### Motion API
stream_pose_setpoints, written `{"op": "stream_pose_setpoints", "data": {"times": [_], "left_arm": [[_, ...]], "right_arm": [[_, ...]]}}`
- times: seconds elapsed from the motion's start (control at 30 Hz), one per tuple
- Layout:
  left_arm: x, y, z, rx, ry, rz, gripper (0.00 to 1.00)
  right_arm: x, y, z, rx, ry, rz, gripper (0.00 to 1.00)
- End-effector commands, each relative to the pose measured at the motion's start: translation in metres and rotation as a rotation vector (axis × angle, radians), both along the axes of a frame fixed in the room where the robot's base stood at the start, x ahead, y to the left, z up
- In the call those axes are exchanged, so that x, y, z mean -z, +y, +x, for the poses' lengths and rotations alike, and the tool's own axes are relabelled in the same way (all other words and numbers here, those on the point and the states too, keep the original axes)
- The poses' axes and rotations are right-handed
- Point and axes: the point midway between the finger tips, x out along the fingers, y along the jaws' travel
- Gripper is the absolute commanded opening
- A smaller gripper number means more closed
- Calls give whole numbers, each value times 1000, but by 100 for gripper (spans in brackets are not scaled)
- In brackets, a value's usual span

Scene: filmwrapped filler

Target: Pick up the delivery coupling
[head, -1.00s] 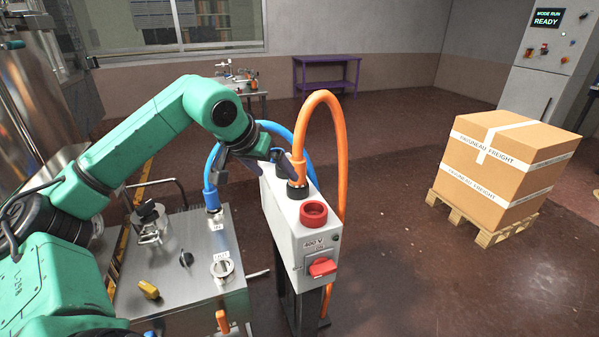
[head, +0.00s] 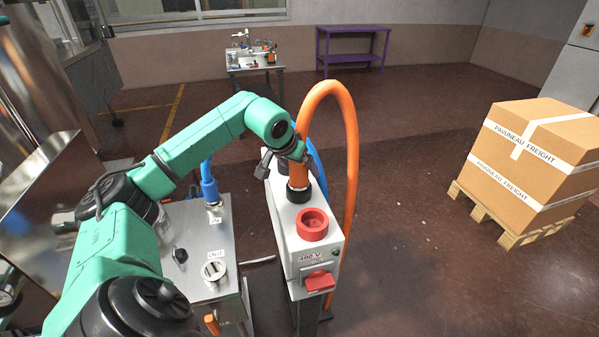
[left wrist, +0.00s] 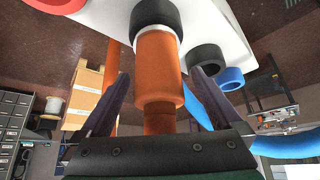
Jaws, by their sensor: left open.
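The orange coupling (head: 298,178) stands upright in a black socket (head: 298,196) on top of the pale 400 V box (head: 302,262). A thick orange hose (head: 350,150) arches up from it and down behind the box. My left gripper (head: 297,160) is at the coupling's upper part, partly hidden by its own wrist. In the left wrist view the orange coupling (left wrist: 158,70) lies between the two open fingers (left wrist: 158,92), with a gap visible on each side. My right gripper is not in view.
A red socket (head: 312,224) is in front of the coupling. The blue hose plug (head: 209,190) stands at the IN port of the steel cabinet (head: 195,235), left of the box. The capped OUT port (head: 214,270) is nearer. A carton (head: 530,160) on a pallet stands right.

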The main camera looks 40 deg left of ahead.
Motion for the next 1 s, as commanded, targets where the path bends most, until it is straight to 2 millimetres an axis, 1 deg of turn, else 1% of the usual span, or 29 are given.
{"op": "stream_pose_setpoints", "data": {"times": [0.03,0.1,0.2,0.37,0.47,0.5,0.57,0.6,0.63,1.0], "left_arm": [[4,-2,5,2,3,-7,99],[16,1,12,-1,1,-6,99],[24,2,16,0,0,-1,99],[25,3,16,-1,-1,1,99],[25,2,16,-1,-1,1,65],[25,2,16,0,-1,0,49],[25,2,16,0,-1,0,26],[25,2,16,-1,-1,0,11],[25,2,16,-1,-1,0,0],[20,2,17,0,-6,0,0]], "right_arm": [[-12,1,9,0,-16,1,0],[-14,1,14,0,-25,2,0],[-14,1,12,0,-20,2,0],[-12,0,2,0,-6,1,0],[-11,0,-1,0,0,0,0],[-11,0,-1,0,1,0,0],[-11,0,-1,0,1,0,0],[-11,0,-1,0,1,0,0],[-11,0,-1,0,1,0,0],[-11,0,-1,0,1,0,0]]}}
